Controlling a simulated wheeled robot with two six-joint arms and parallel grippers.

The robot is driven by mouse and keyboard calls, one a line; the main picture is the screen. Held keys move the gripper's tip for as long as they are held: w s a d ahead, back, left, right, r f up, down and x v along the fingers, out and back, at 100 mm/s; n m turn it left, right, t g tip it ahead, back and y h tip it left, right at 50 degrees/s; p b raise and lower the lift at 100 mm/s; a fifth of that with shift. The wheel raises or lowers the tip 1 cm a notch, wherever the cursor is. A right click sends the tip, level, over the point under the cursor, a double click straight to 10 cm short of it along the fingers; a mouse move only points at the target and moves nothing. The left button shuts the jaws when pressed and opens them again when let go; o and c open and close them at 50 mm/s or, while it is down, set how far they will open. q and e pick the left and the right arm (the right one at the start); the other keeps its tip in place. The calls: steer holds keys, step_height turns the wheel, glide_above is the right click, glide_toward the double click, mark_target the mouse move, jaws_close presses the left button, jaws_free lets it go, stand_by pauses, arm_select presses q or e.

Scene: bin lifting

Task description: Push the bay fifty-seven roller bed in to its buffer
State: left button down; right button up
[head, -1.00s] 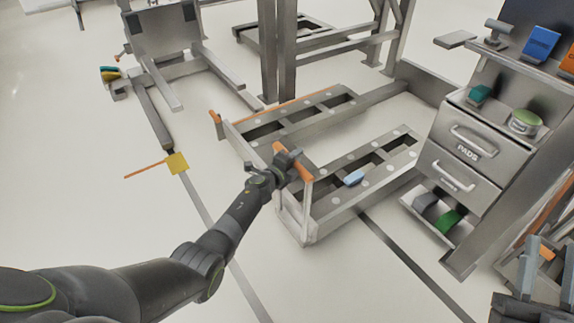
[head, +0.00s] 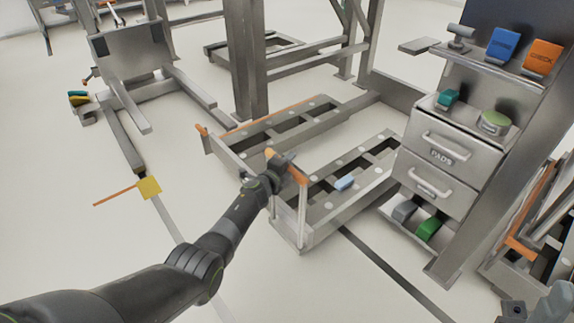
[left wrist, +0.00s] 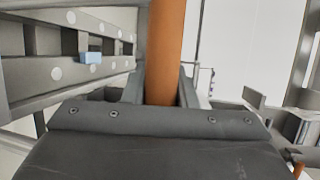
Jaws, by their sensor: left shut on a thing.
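The roller bed is a low grey metal frame with two ball-studded rails (head: 345,205) and an orange bar handle (head: 298,174) on posts at its near end. Its far end runs back toward the grey uprights and the cabinet. My left gripper (head: 278,165) is shut on the orange handle. In the left wrist view the orange bar (left wrist: 165,50) stands between the fingers. A small light blue block (head: 345,184) lies on the right rail. At the bottom right corner, what looks like my right gripper (head: 548,302) is cut off by the picture edge.
A drawer cabinet (head: 440,157) marked PADS stands close to the right of the bed. A yellow plate with an orange stick (head: 149,188) is at the left, near a wheeled lift frame (head: 130,58). Grey uprights (head: 246,60) stand behind. The near floor is clear.

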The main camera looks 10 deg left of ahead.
arm_select(q)
steer(key=c, duration=1.2)
jaws_free()
steer(key=shift+o, duration=0.2)
